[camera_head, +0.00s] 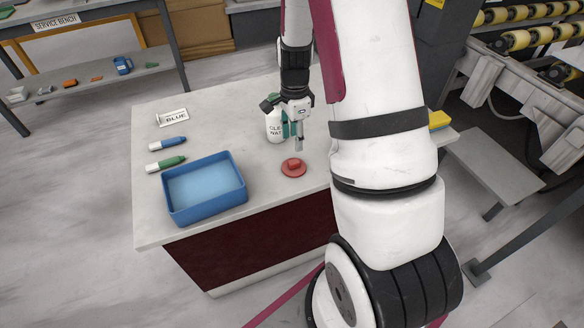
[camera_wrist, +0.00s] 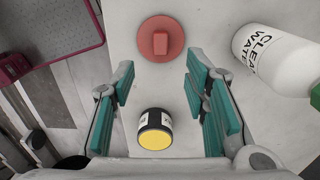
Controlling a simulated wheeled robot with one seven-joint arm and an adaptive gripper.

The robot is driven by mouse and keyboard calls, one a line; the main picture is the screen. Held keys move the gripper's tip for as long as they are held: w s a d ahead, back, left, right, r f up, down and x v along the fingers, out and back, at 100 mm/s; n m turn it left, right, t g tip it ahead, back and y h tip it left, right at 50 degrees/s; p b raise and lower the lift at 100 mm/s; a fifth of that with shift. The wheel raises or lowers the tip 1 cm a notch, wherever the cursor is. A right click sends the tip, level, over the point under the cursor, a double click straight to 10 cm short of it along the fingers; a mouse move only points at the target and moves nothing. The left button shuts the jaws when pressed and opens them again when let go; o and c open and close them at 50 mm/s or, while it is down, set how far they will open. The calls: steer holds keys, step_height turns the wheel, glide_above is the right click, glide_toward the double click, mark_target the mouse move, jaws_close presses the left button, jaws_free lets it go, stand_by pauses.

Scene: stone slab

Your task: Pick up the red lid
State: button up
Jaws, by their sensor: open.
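The red lid (camera_head: 294,167) is a flat disc with a raised block handle. It lies on the pale stone slab (camera_head: 225,130), near the front edge. In the wrist view the lid (camera_wrist: 160,45) is at the top middle, beyond the fingertips and apart from them. My gripper (camera_head: 296,138) points down above the slab, a little behind the lid in the head view. In the wrist view my gripper (camera_wrist: 159,84) is open, its teal pads wide apart, with nothing held.
A small dark jar with a yellow top (camera_wrist: 155,131) stands on the slab, appearing between my fingers in the wrist view. A white water bottle (camera_head: 274,128) stands close beside my gripper. A blue tray (camera_head: 208,208), two markers and a BLUE sign (camera_head: 172,117) occupy the left.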

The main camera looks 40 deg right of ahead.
mark_target(294, 162)
step_height(294, 162, down, 10)
steer(key=shift+r, duration=0.1)
stand_by(0.4)
jaws_close()
